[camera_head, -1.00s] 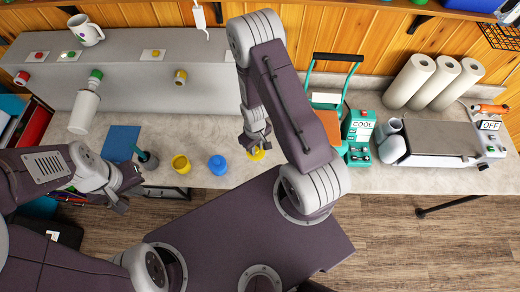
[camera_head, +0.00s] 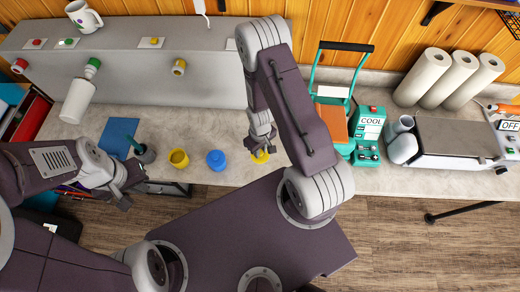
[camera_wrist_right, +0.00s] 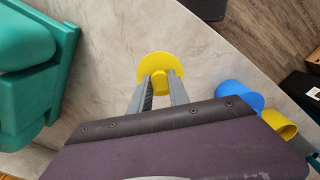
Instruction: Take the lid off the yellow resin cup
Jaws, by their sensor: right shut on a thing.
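The yellow resin cup (camera_head: 178,158) stands open and upright near the counter's front edge; it also shows at the right of the right wrist view (camera_wrist_right: 280,123). Its yellow lid (camera_head: 261,158) is apart from it, to the right of the blue cup. My right gripper (camera_head: 259,147) is shut on the lid's knob; the lid's round disc (camera_wrist_right: 153,66) shows past the fingertips in the right wrist view. I cannot tell whether the lid touches the counter. My left gripper (camera_head: 130,190) looks open and empty, left of the cup and in front of the counter edge.
A blue cup (camera_head: 216,160) stands between the yellow cup and the lid. A dark grey pot with a handle (camera_head: 145,153) and a blue mat (camera_head: 118,137) are at the left. The counter behind the cups is clear.

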